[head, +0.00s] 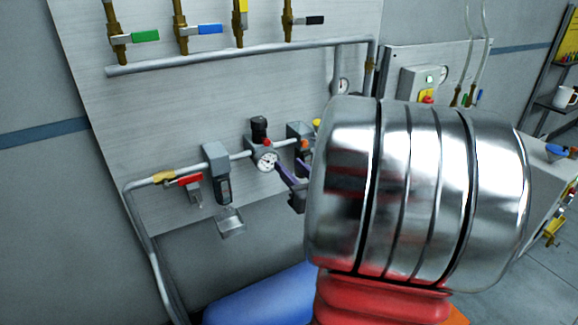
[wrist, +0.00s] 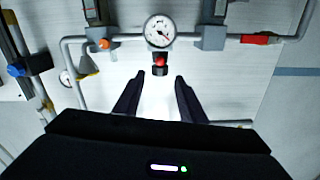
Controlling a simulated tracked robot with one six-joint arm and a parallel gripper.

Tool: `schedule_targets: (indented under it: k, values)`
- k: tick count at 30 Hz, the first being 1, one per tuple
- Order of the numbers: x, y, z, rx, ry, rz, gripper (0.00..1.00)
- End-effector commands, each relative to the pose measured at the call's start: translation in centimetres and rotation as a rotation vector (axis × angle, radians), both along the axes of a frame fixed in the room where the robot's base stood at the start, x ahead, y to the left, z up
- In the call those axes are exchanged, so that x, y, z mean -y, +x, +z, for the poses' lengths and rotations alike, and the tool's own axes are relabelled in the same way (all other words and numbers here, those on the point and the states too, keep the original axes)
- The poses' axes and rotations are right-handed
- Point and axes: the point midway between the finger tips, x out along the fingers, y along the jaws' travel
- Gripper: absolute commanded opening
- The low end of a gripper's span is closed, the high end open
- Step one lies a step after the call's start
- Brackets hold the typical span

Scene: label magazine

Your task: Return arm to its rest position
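My gripper (wrist: 160,76) is open in the wrist view, with its two dark fingers apart and nothing between them. Beyond the fingertips is a regulator with a round white gauge (wrist: 159,31), a red ring and a black knob (wrist: 160,71). In the head view, the regulator's black knob (head: 259,130) and its gauge (head: 265,161) show left of my silver and red arm links. Dark purple finger parts of my gripper show just right of the gauge. The rest of my gripper is hidden behind the arm.
A pipe with a red-handled valve (head: 190,180) and a grey filter unit (head: 217,173) runs along the wall panel. Several coloured valve handles hang above, including a green one (head: 145,36). A control box (head: 424,82) is at right. A blue rounded object (head: 262,300) lies below.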

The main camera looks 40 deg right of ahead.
Motion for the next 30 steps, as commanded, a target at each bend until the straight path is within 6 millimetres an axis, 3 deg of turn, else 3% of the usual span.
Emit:
schedule_targets:
  k: [17,23,30]
  values:
    - [0.1,0.0,-0.2,-0.011,-0.011,-0.004,0.37]
    - [1.8,-0.8,-3.0,-0.135,-0.023,-0.075,0.37]
    - [5.3,-4.0,-8.2,-0.378,0.008,-0.238,0.37]
